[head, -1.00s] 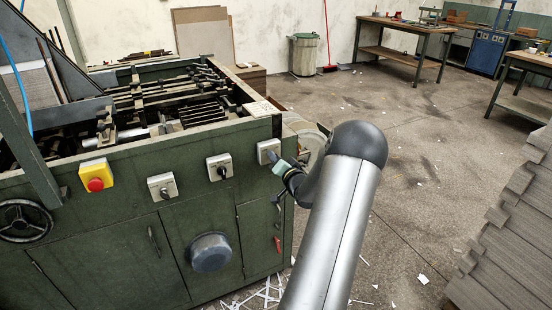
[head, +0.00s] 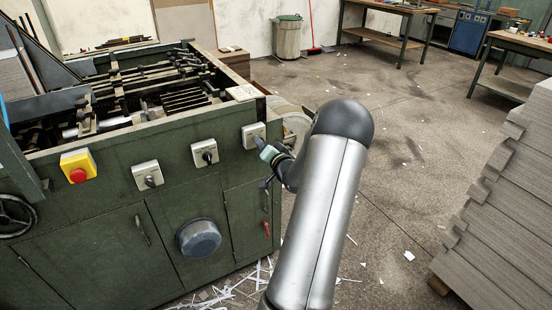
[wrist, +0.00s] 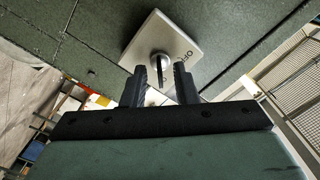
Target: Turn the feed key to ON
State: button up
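The feed key is a small grey rotary switch (wrist: 160,62) on a pale square plate (wrist: 155,38). The lettering OFF shows on the plate to the right of the switch in the wrist view. In the head view this plate (head: 253,135) is the rightmost on the green machine's front, and my gripper largely hides its switch. My gripper (wrist: 161,72) is open, facing the plate. Its two dark fingers stand either side of the switch with visible gaps; I cannot tell how deep the switch reaches between them. The gripper also shows in the head view (head: 262,143).
Two similar switches, a middle one (head: 205,153) and a left one (head: 146,175), and a red button on a yellow box (head: 78,166) line the machine front (head: 100,240). Stacked grey board (head: 510,200) stands at right. Paper scraps litter the floor.

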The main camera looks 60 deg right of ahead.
jog(key=v, duration=1.6)
jog(key=shift+b, duration=0.35)
jog(key=shift+a, duration=0.2)
jog(key=w+a+r+n+g+y+p, duration=0.2)
jog(key=w+a+n+g+p, duration=0.15)
jog(key=w+a, duration=0.45)
jog(key=w+a+r+n+g+y+p, duration=0.1)
jog(key=w+a+n+g, duration=0.15)
jog(key=a, duration=0.35)
jog(key=w+a+r+n+g, duration=0.1)
jog(key=a+r+g, duration=0.15)
jog(key=a, duration=0.25)
jog(key=s+a+r+n+g+y+p, duration=0.1)
jog(key=s+a+n+g, duration=0.1)
jog(key=s+a, duration=0.3)
jog(key=s+a+r+n+g+y+p, duration=0.1)
jog(key=s+a, duration=0.4)
jog(key=a, duration=0.7)
jog(key=s+a+r+n+g+y+p, duration=0.1)
jog(key=s+a+r+n+g+y, duration=0.1)
jog(key=a, duration=0.7)
jog(key=s+r+n+g, duration=0.1)
jog(key=s+n+g, duration=0.1)
jog(key=s, duration=0.1)
jog(key=shift+s+a+n+y+p, duration=0.2)
jog(key=shift+s+n+y+p, duration=0.1)
jog(key=shift+y, duration=0.1)
jog(key=shift+g, duration=0.25)
